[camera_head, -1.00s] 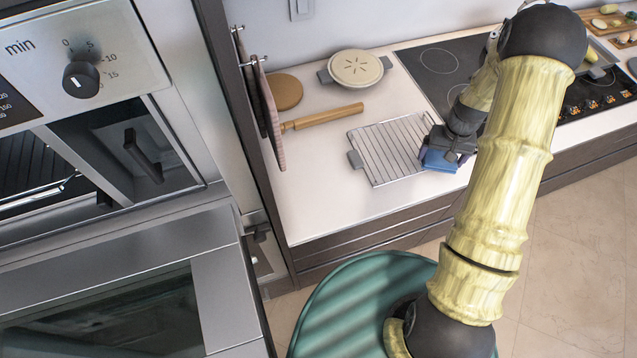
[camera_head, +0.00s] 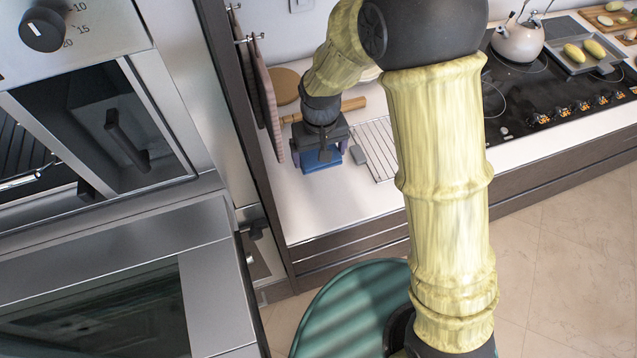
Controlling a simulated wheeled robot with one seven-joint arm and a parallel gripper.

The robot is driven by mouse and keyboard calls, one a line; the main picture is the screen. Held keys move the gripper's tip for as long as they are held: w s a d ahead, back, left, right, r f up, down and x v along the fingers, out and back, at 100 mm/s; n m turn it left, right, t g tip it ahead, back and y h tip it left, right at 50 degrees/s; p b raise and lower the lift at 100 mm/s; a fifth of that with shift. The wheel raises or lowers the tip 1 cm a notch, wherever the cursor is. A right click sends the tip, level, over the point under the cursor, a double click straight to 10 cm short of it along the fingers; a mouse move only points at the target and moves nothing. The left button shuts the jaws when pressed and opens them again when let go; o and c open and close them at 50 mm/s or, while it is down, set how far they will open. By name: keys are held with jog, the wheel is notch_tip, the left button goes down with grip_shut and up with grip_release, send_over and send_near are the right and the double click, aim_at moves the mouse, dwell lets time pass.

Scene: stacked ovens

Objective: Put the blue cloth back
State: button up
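The blue cloth (camera_head: 321,160) shows as a small folded blue patch at the end of my gripper (camera_head: 320,165). My gripper is over the left part of the white counter, just right of the hanging cloths. It appears shut on the blue cloth, with the cloth between its fingers. I cannot tell whether the cloth touches the counter. Two hooks (camera_head: 247,38) stick out from the dark side panel. A checked pinkish cloth (camera_head: 268,105) hangs there, with a dark cloth (camera_head: 250,85) beside it.
A wire rack (camera_head: 375,150) lies right of my gripper, partly hidden by my arm. A wooden rolling pin (camera_head: 352,104) and round board (camera_head: 286,84) lie behind. The oven with its open door (camera_head: 110,290) stands at left. The cooktop holds a kettle (camera_head: 518,38) at right.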

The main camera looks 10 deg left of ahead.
jog(key=shift+a, duration=0.1)
jog(key=p, duration=0.1)
send_over(318, 182)
jog(key=shift+f, duration=2.95)
jog(key=shift+f+p, duration=0.6)
jog(key=shift+f, duration=1.5)
jog(key=shift+f, duration=0.1)
